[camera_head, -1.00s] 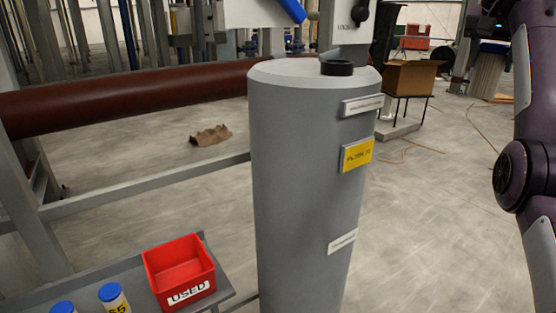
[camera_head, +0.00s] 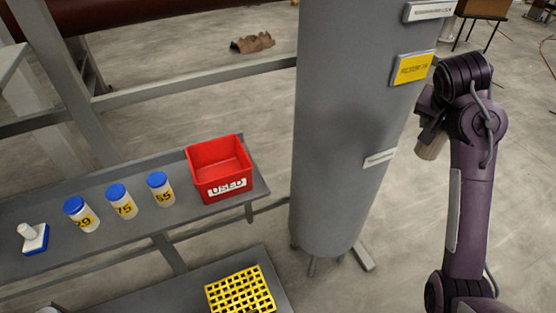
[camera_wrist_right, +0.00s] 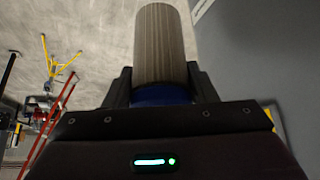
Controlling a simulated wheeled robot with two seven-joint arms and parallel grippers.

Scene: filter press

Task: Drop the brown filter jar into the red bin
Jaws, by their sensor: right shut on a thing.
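The brown filter jar (camera_head: 432,147) hangs in my right gripper (camera_head: 431,123), to the right of the grey cylinder. In the right wrist view the jar (camera_wrist_right: 160,45) has a ribbed grey-brown body, and its blue cap (camera_wrist_right: 162,94) sits between the two fingers of the gripper (camera_wrist_right: 162,88). The red bin (camera_head: 228,187), marked USED, stands on the grey shelf at the left of the cylinder. Its visible inside looks empty. The jar is well apart from the bin, with the cylinder between them in the picture. My left gripper is not in view.
The tall grey cylinder (camera_head: 340,130) with a yellow label is an obstacle. Several blue-capped white jars (camera_head: 122,203) stand left of the bin on the shelf (camera_head: 180,222). A white and blue object (camera_head: 34,238) is farther left. A yellow grid (camera_head: 240,292) lies below.

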